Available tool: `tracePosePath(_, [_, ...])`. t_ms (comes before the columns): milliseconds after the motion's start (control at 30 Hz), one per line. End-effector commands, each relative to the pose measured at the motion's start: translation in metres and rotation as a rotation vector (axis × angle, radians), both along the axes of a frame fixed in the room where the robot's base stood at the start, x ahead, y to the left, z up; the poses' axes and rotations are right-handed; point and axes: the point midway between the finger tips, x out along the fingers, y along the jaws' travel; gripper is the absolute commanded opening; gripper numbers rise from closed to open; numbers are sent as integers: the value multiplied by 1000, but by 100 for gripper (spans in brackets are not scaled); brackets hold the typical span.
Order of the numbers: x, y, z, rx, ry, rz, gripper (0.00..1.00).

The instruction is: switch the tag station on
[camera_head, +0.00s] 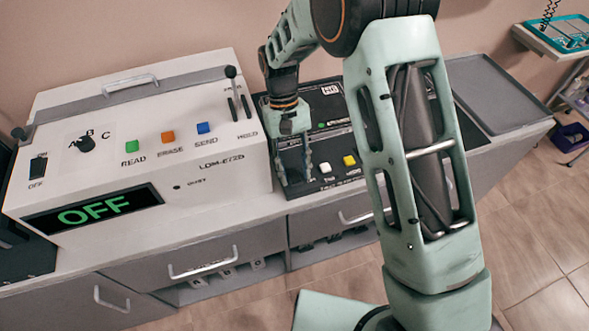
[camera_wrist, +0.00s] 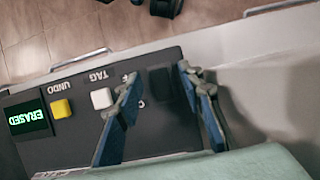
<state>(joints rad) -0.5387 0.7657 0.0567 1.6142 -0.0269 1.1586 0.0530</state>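A black unit (camera_head: 327,103) with a white TAG button (camera_head: 326,168) and a yellow UNDO button (camera_head: 349,161) stands right of the white unit. In the wrist view its small display (camera_wrist: 27,117) reads ERASED in green, upside down. My gripper (camera_head: 295,178) is over the left part of its front panel, fingers pointing down. In the wrist view my gripper (camera_wrist: 158,77) is open, fingers apart, nothing held. A dark raised block (camera_wrist: 161,84) on the panel shows between the fingertips; I cannot tell if they touch it. Lettering beside it is mostly hidden by the left finger.
The white unit (camera_head: 205,105) has an OFF display (camera_head: 92,210), a rocker switch marked ON and OFF (camera_head: 38,167), a knob, coloured buttons and a lever. A grey tray (camera_head: 490,92) lies on the counter at right. Drawers with handles (camera_head: 203,269) are below; open floor is at right.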

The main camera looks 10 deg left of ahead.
Motion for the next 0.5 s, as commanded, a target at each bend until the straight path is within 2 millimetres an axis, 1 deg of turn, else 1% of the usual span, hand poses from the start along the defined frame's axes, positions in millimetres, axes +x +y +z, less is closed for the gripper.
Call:
tracePosePath(167, [0, 0, 0, -1, 2, 0, 35])
tracePosePath(267, [1, 0, 3, -1, 1, 0, 35])
tracePosePath(367, [5, 3, 13, 1, -1, 0, 35])
tracePosePath(500, [15, 9, 38, 2, -4, -1, 35])
